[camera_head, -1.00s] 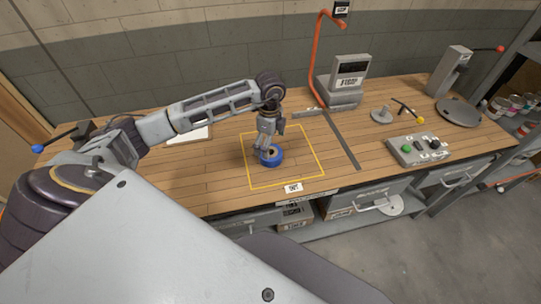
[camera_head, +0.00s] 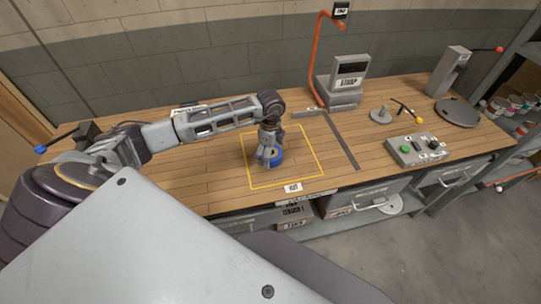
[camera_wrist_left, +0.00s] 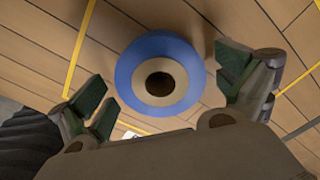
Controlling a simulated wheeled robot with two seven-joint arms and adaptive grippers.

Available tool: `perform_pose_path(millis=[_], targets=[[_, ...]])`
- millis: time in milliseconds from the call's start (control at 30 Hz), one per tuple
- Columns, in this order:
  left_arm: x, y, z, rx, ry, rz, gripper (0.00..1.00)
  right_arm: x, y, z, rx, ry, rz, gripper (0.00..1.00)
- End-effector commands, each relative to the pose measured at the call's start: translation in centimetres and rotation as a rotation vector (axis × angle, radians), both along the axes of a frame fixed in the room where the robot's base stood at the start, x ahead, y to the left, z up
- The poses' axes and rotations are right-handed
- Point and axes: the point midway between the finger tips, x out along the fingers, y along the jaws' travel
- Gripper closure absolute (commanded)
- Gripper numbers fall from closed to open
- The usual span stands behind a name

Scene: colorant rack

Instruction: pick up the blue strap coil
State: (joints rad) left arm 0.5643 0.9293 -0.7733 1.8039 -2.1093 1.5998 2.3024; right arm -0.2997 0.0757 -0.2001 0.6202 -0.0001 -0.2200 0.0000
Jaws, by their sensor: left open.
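The blue strap coil (camera_head: 278,158) lies flat on the wooden bench inside a yellow outlined square. In the left wrist view the coil (camera_wrist_left: 193,70) shows a blue outer ring, a tan inner ring and a dark centre hole. My left gripper (camera_head: 267,162) is over the coil and partly hides it in the head view. My right gripper is not in view.
A grey control box (camera_head: 418,149) with a green button sits at the right. A dark strip (camera_head: 342,141) runs right of the yellow square (camera_head: 322,165). The bench left of the square is mostly clear.

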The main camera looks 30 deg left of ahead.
Motion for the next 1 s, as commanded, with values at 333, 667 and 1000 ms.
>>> perform_pose_path(millis=[333,667,1000], targets=[[0.0,0.0,0.0,0.0,0.0,0.0,0.26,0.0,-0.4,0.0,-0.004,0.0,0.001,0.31],[0.0,0.0,0.1,0.0,-0.001,0.0,0.49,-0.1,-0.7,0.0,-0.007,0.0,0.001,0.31],[0.1,0.0,1.4,0.0,-0.003,0.0,0.49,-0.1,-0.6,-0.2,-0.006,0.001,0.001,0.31]])
